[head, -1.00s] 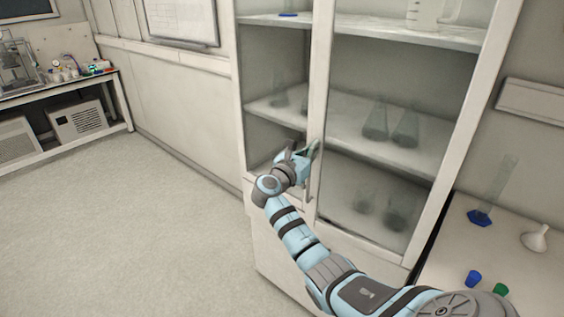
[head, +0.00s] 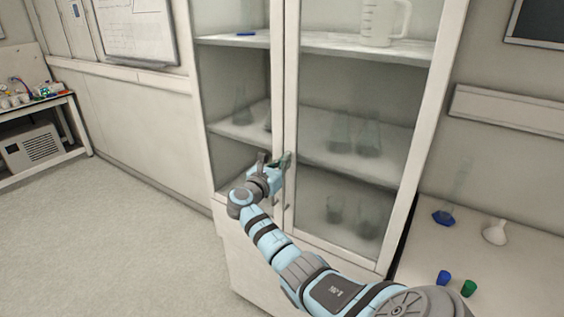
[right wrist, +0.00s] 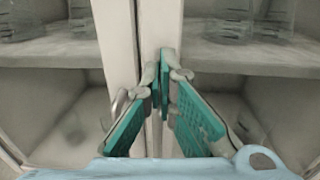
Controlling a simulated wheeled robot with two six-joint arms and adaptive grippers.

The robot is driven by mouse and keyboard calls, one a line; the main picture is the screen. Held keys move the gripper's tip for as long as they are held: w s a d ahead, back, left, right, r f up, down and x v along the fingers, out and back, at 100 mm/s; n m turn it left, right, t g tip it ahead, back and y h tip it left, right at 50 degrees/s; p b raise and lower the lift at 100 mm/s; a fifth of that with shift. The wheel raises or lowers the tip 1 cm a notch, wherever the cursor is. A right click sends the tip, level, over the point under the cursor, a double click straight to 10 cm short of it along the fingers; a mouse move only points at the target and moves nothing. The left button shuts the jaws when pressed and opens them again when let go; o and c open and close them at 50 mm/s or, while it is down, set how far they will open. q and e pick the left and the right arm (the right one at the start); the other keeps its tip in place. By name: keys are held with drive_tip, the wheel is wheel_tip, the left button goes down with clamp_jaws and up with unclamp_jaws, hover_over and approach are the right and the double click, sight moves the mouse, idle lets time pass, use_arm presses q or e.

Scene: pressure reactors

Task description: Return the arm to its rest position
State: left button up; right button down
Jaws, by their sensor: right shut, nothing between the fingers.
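My right arm reaches up from the bottom right of the head view. Its right gripper (head: 274,160) is shut and empty, in front of the glass cabinet (head: 285,85) where its two doors meet. In the right wrist view, the teal-padded fingers of the right gripper (right wrist: 160,75) have their tips close together, with nothing between them. A metal door handle (right wrist: 119,104) shows beside the left finger; I cannot tell whether they touch. The doors look closed. My left gripper is not in view.
Glass flasks (head: 368,140) stand on the cabinet shelves, with a clear jug (head: 384,22) higher up. At right, a counter (head: 420,265) holds a blue-based cylinder (head: 443,217), a white funnel (head: 495,232), and blue (head: 443,278) and green (head: 468,288) items. Floor at left is clear.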

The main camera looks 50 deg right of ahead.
use_arm(q)
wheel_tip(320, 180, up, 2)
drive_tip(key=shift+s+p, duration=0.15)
drive_tip(key=shift+p, duration=0.25)
use_arm(e)
drive_tip(key=v, duration=1.3)
drive_tip(key=shift+w+r, duration=0.35)
drive_tip(key=shift+r, duration=0.1)
